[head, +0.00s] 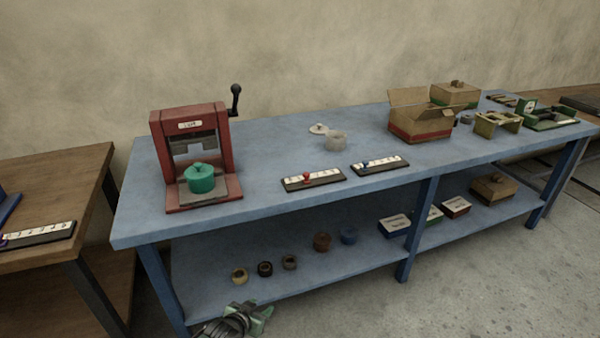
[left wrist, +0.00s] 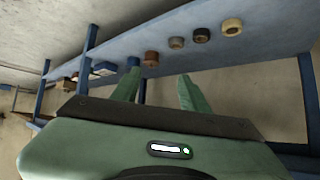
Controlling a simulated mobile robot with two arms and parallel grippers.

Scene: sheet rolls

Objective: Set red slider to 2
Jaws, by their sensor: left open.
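The red slider (head: 306,177) is a small red knob on a dark strip with a white marked scale (head: 325,175), lying near the front edge of the blue table. The knob stands toward the left-middle of its strip; the scale marks are too small to read. My left gripper (head: 256,316) is low at the bottom of the head view, in front of the table's lower shelf and well below the slider. In the left wrist view its two green fingers (left wrist: 158,92) are apart with nothing between them. My right gripper is not in view.
A blue-knobbed slider strip (head: 380,166) lies to the right. A red press (head: 190,150) with a green pot (head: 201,178) stands at the left, an open carton (head: 420,118) at the right. Several rolls (head: 322,242) sit on the lower shelf (head: 300,280). The tabletop around the strips is mostly clear.

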